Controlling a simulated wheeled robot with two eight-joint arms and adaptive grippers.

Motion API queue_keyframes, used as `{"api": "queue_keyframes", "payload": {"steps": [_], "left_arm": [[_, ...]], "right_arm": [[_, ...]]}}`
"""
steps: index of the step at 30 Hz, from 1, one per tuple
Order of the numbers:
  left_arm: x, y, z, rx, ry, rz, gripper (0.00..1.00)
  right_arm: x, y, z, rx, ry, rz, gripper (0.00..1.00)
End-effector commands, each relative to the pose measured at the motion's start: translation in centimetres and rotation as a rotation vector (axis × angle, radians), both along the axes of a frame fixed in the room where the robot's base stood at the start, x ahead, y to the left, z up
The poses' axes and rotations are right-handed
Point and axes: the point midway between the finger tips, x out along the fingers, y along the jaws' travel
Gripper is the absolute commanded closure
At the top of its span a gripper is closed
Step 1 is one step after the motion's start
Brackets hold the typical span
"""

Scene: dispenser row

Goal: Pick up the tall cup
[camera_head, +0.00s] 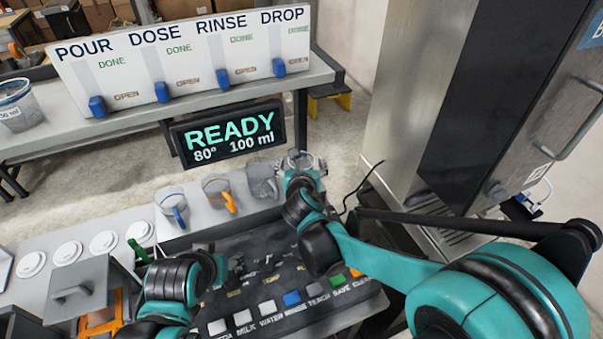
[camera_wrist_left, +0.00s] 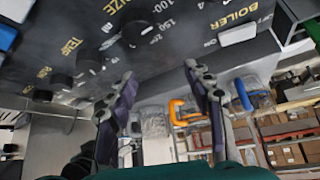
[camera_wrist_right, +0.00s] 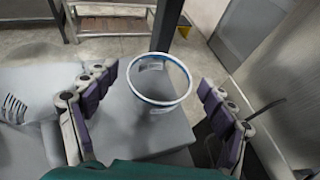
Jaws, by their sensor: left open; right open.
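A clear cup with a blue rim (camera_wrist_right: 163,102) stands upright on a grey surface in the right wrist view. It shows between the spread fingers of my right gripper (camera_wrist_right: 157,78), with a gap on both sides. In the head view my right gripper (camera_head: 300,162) is at the right end of the cup row and largely hides this cup. I cannot tell its height from these views. My left gripper (camera_wrist_left: 160,85) is open and empty in front of the dark control panel (camera_wrist_left: 190,45).
Cups with a blue handle (camera_head: 172,206) and an orange handle (camera_head: 219,196) and a grey jug (camera_head: 262,181) stand left of my right gripper. A labelled blue-rimmed tub (camera_head: 14,108) is on the rear bench. White lids (camera_head: 67,252) lie left. A steel cabinet (camera_head: 405,110) rises right.

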Motion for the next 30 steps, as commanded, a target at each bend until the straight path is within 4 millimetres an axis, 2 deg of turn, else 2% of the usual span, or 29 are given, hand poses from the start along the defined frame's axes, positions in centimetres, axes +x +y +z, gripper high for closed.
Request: {"api": "queue_keyframes", "payload": {"steps": [3, 10, 11, 15, 16, 25, 30], "left_arm": [[0.0, 0.0, -0.8, 0.000, 0.000, 0.000, 0.49], [0.0, 0.0, -0.7, 0.000, 0.000, 0.000, 0.49], [0.0, 0.0, -0.7, 0.000, 0.000, 0.000, 0.49], [0.0, 0.0, -0.7, 0.000, 0.000, 0.000, 0.49], [0.0, 0.0, -0.7, 0.000, 0.000, 0.000, 0.49], [0.0, 0.0, -0.7, 0.000, 0.000, 0.000, 0.49], [0.0, 0.0, -0.2, 0.000, 0.000, 0.000, 0.49]], "right_arm": [[1.6, -0.1, -0.8, -0.001, 0.000, -0.002, 0.17], [1.8, 0.0, -0.7, 0.000, 0.000, 0.000, 0.17], [1.8, 0.0, -0.8, 0.000, 0.000, 0.000, 0.22], [1.8, 0.0, -0.8, 0.000, 0.000, 0.000, 0.59], [1.8, 0.0, -0.8, 0.000, 0.000, 0.000, 0.61], [1.8, 0.0, -0.8, 0.000, 0.000, -0.001, 0.61], [1.8, 0.0, 0.1, 0.000, 0.000, -0.001, 0.61]]}}
